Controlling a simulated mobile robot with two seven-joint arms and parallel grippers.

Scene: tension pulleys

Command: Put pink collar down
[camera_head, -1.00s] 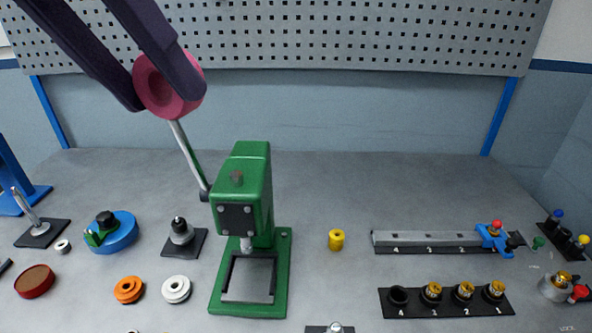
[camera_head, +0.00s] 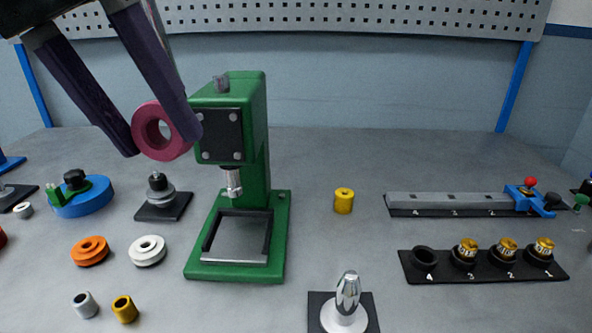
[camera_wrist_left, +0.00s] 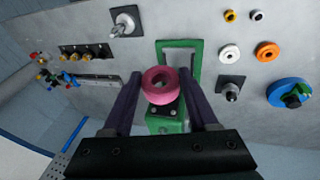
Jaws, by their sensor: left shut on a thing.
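The pink collar (camera_head: 150,131) is a thick ring with a hole through it. My left gripper (camera_head: 160,137) is shut on it and holds it in the air, left of the green press's head. In the left wrist view the collar (camera_wrist_left: 160,85) sits between the two dark fingers (camera_wrist_left: 160,92), its hole facing the camera at a tilt. The collar is clear of the table in the head view. My right gripper is in neither view.
The green press (camera_head: 255,170) stands close to the right of the collar. Left of it are a black post base (camera_head: 163,205), a blue disc (camera_head: 85,198), orange (camera_head: 90,251) and white (camera_head: 148,250) pulleys. A yellow collar (camera_head: 343,200) and a numbered rail (camera_head: 450,204) are farther right.

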